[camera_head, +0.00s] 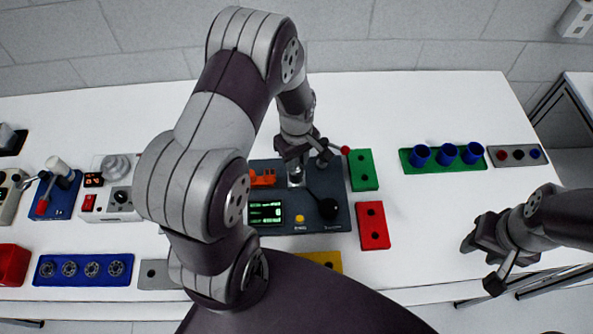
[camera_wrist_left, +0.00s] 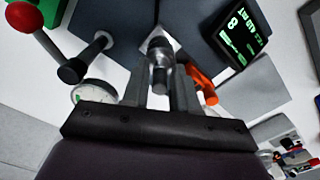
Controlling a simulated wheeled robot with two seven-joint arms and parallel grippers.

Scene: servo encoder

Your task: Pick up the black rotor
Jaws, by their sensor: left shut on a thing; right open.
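My left gripper (camera_head: 296,160) is over the dark test station (camera_head: 330,185) at the table's middle, pointing down. In the left wrist view its fingers (camera_wrist_left: 160,85) are shut on a grey metallic cylindrical part (camera_wrist_left: 160,52). I cannot tell if this part is the black rotor or if it touches the station. Several dark round parts (camera_head: 92,269) sit in a row in a blue tray (camera_head: 125,268) at the front left.
A red-tipped lever (camera_head: 345,150), black knob (camera_head: 328,208) and orange piece (camera_head: 263,178) stand close around my left gripper. Green (camera_head: 362,170) and red (camera_head: 373,225) blocks lie right of the station. Blue cups (camera_head: 447,153) stand farther right. The table between is clear.

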